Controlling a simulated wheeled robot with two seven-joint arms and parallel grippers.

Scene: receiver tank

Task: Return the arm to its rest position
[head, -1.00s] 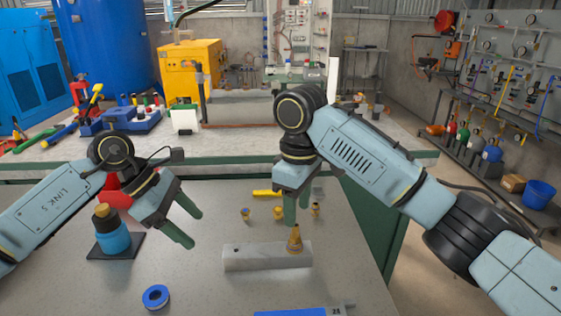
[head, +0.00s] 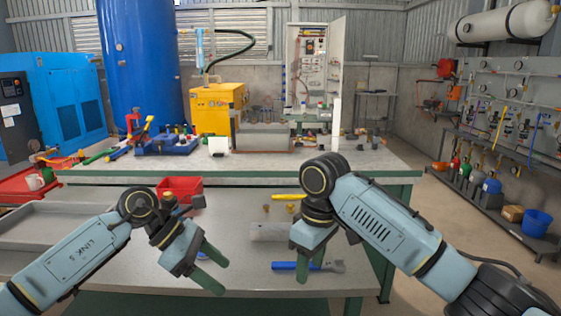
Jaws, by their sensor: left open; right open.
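My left gripper (head: 217,276) is open and empty over the near table (head: 140,265). Its fingers are green and point down to the right. My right gripper (head: 328,264) is open, with its green fingers apart, over the right part of the same table. A pale grey block (head: 267,232) lies just left of my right gripper, which hides its right end. Both arms are bent, with the grippers low in front of me. I see nothing held between either pair of fingers.
A blue-handled tool (head: 287,265) lies by my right gripper, partly behind it. A red bin (head: 184,187) and a yellow piece (head: 288,197) are at the table's back. A grey tray (head: 35,222) is at left. A second workbench (head: 270,165) stands behind. Floor is free at right.

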